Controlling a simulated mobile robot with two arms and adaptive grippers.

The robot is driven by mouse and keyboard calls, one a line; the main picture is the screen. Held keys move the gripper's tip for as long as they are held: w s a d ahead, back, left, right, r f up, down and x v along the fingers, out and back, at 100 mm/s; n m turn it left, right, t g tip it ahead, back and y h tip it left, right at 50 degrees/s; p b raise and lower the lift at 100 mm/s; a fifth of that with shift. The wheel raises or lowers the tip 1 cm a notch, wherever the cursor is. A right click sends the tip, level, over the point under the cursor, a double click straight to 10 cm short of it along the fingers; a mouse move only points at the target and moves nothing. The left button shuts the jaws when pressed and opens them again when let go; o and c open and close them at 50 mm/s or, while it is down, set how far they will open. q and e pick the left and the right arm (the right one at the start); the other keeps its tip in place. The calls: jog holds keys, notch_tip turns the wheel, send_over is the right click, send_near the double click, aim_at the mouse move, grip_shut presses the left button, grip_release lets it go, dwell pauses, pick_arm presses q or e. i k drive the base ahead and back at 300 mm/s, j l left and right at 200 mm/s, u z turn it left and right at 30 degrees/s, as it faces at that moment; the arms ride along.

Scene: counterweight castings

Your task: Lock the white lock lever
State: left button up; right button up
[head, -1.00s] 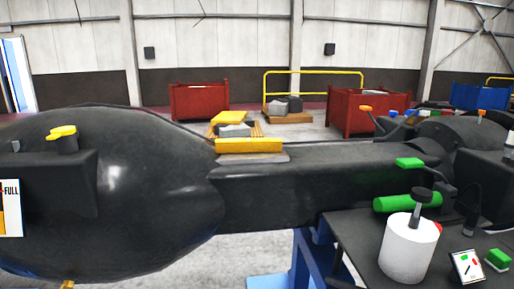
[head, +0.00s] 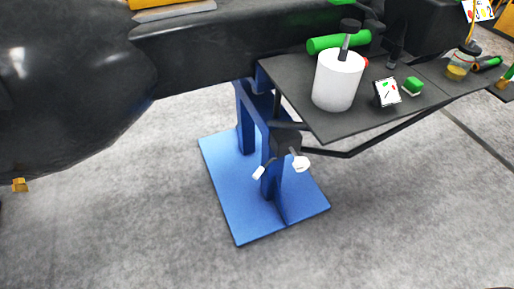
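A dark block (head: 286,140) sits on the upright of a blue stand (head: 225,185), below the dark tabletop. Two small white pieces project from near this block. One white piece (head: 301,163) is rounded and points right. The other white piece (head: 258,173) is smaller and tilts down to the left. Either could be the white lock lever; at this size I cannot tell which, nor whether it is locked. Neither of my grippers shows in the head view.
A dark table (head: 310,115) holds a white cylinder (head: 338,82) with a black-knobbed stem, a green cylinder (head: 325,44), a small card (head: 387,92) and a green block (head: 413,86). A large dark body (head: 70,90) fills the left. The grey floor around the stand is clear.

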aim_at(260, 169)
jog(key=j, duration=1.1)
jog(key=k+j+z, duration=0.1)
jog(key=j, duration=2.05)
